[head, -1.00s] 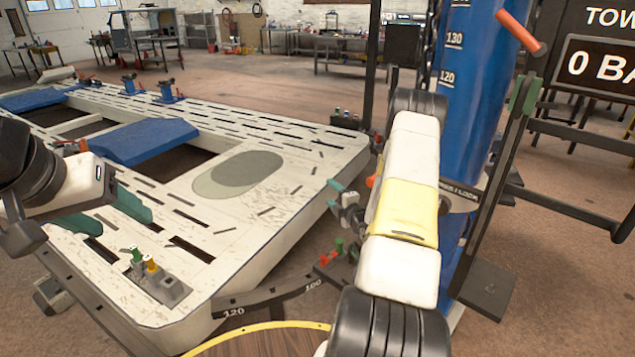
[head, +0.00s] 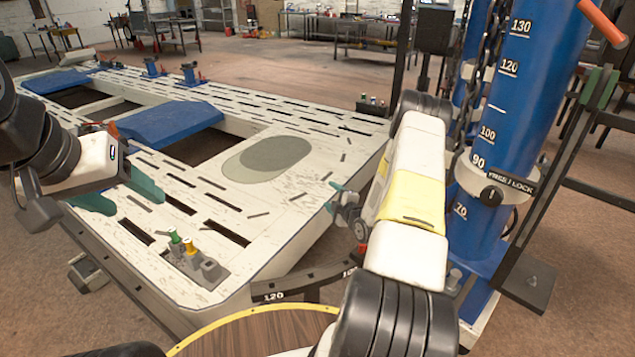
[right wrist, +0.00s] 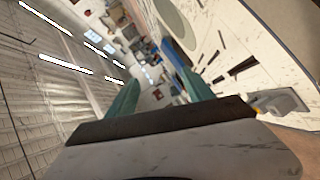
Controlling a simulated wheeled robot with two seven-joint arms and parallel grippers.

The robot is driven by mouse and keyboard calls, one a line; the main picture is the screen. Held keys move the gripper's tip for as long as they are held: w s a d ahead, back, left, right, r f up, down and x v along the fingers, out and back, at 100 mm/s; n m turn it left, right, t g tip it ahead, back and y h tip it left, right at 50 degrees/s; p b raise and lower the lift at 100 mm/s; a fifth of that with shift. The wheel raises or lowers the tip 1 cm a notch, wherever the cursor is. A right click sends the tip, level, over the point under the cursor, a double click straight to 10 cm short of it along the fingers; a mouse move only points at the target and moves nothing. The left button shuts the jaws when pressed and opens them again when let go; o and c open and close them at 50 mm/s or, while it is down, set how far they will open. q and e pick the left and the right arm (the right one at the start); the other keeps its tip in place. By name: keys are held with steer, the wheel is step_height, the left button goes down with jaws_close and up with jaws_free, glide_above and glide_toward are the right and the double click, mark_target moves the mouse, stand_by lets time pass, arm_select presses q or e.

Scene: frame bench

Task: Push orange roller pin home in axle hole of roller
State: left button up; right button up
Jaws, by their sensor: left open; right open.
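Small green (head: 174,236) and yellow-orange (head: 190,247) pegs stand in a grey block (head: 205,270) on the near corner of the bench. No roller or axle hole can be made out. My left gripper (head: 120,193) is open with teal fingers over the bench's left side. My right gripper (head: 337,197) is at the bench's right edge, left of the blue column; the right wrist view shows its teal fingers (right wrist: 160,92) apart and empty.
The white slotted bench (head: 235,215) carries blue pads (head: 165,132). A blue marked column (head: 535,90) stands at right with a FREE / LOCK collar (head: 505,178). A curved scale arm (head: 300,282) and a yellow-rimmed wooden round top (head: 270,330) lie in front.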

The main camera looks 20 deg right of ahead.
steer(key=shift+a, duration=0.15)
steer(key=c, duration=0.6)
steer(key=shift+w+d+m+h, duration=0.1)
steer(key=shift+d+m+h, duration=0.35)
steer(key=shift+m, duration=0.35)
steer(key=c, duration=0.4)
steer(key=d+m+h, duration=0.1)
steer(key=d+m, duration=0.1)
steer(key=m, duration=0.1)
steer(key=d+m+h, duration=0.2)
steer(key=m, duration=0.2)
steer(key=d+r+m+h, duration=0.1)
steer(key=d+m+h, duration=0.1)
steer(key=m, duration=0.1)
steer(key=shift+d+m, duration=0.4)
jaws_close()
steer(key=s+d+r+m+g+h, duration=0.45)
steer(key=d+m+h, duration=0.2)
steer(key=m, duration=0.65)
steer(key=s+d+r+m+g+h, duration=0.3)
steer(key=s+d+m+h, duration=0.3)
steer(key=m, duration=0.8)
steer(key=x, duration=0.6)
steer(key=shift+d+f+y, duration=0.25)
steer(key=shift+d+y, duration=0.05)
steer(key=shift+t, duration=0.25)
